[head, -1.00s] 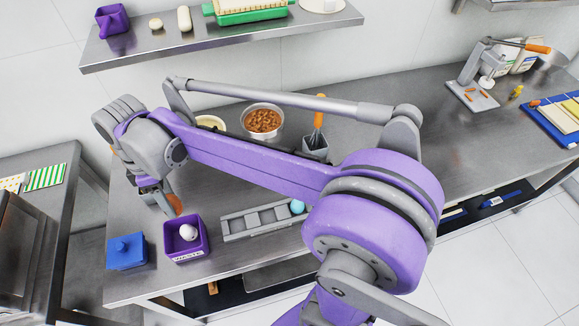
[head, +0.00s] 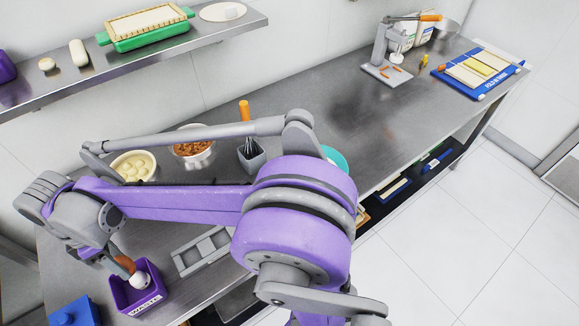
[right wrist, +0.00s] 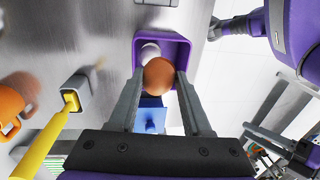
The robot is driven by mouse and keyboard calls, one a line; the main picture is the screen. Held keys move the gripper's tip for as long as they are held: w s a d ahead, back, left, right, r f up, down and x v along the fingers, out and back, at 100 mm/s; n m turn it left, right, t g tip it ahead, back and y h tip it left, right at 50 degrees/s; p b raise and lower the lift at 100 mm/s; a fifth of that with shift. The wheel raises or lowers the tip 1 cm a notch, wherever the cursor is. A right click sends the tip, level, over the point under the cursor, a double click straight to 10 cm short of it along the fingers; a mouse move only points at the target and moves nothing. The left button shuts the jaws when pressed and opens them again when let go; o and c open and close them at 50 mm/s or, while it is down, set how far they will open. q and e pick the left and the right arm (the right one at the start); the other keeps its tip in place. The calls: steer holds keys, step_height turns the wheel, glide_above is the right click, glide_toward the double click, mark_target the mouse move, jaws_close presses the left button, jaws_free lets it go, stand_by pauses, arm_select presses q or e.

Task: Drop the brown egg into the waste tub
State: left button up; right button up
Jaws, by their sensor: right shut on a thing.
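The brown egg (head: 126,264) is held between the fingers of my right gripper (head: 121,262), just above the purple waste tub (head: 150,302). In the right wrist view, my right gripper (right wrist: 158,82) is shut on the brown egg (right wrist: 158,76), which covers part of the tub's opening; the tub (right wrist: 185,50) shows behind it. A white egg (head: 141,282) lies in the tub; it also shows in the right wrist view (right wrist: 150,53). I cannot make out my left gripper in either view.
A blue lidded box (head: 75,312) stands left of the tub. A grey slotted tray (head: 200,252) lies to its right. The far right worktop is clearer.

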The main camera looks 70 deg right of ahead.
steer(key=o, duration=0.9)
step_height(320, 180, up, 11)
steer(key=w, duration=0.1)
steer(key=shift+d, duration=0.35)
steer(key=shift+f, duration=0.1)
steer(key=s+d+f+m+t, duration=0.2)
steer(key=s+f+m+t, duration=0.1)
steer(key=s+f+m, duration=0.2)
steer(key=s+d+f+m+t, duration=0.3)
steer(key=s+f+m, duration=0.3)
steer(key=s+f, duration=0.2)
steer(key=shift+s+d+f+t+h, duration=0.2)
steer(key=shift+d+f+t+h, duration=0.2)
steer(key=shift+f+t, duration=0.15)
